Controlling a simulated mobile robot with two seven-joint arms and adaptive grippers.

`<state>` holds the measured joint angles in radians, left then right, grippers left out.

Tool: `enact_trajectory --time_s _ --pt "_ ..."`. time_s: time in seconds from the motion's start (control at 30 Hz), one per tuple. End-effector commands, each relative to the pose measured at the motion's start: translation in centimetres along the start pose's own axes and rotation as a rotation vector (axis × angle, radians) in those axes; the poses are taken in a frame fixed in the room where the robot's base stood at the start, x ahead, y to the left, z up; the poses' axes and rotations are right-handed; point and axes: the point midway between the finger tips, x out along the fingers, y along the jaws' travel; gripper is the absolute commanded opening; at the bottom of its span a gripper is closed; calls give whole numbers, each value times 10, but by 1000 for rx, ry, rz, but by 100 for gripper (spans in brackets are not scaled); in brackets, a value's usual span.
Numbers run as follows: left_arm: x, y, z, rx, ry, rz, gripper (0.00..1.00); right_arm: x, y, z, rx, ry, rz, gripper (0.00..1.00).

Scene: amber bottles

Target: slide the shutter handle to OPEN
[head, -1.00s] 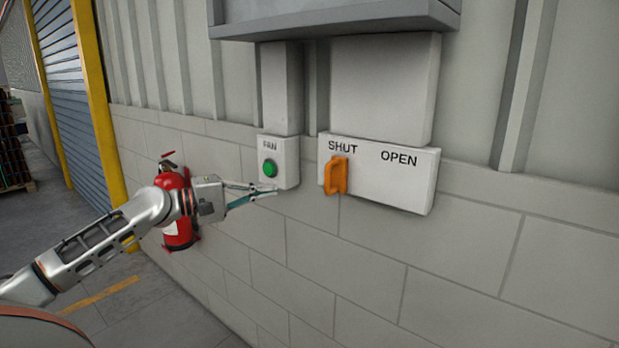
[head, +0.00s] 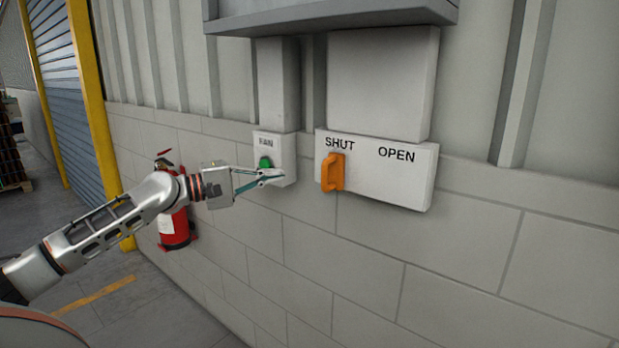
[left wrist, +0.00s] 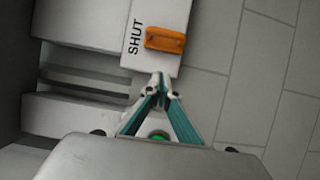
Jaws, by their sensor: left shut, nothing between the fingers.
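The orange shutter handle (head: 333,172) is at the left end of a white panel (head: 385,187), under the word SHUT. The word OPEN is at the panel's right. The handle also shows in the left wrist view (left wrist: 165,40), ahead of the fingertips. My left gripper (head: 281,179) is shut and empty, in front of the lower part of the fan box and left of the handle, apart from it. In the left wrist view its teal fingers (left wrist: 160,80) meet at the tips, just short of the panel's edge in the picture. My right gripper is not in view.
The fan box (head: 287,150) with a green button (head: 265,163) is left of the panel, partly behind my fingers. A red fire extinguisher (head: 173,225) is behind my left arm. A grey ledge (head: 330,17) juts out above. The wall below the panel is bare.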

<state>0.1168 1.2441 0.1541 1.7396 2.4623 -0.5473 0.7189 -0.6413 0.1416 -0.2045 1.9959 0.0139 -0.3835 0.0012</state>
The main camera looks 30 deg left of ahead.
Motion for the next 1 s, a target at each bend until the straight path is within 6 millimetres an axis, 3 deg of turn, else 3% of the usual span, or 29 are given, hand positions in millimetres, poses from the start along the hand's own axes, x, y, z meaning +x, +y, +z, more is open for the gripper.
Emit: enact_trajectory --time_s 0.4,0.8,1.0 --pt "31 4 -1 1 1 4 0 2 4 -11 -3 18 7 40" --pt "69 5 0 2 0 5 0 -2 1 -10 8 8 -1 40" --pt "75 4 28 4 -2 -1 0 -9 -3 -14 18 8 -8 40"
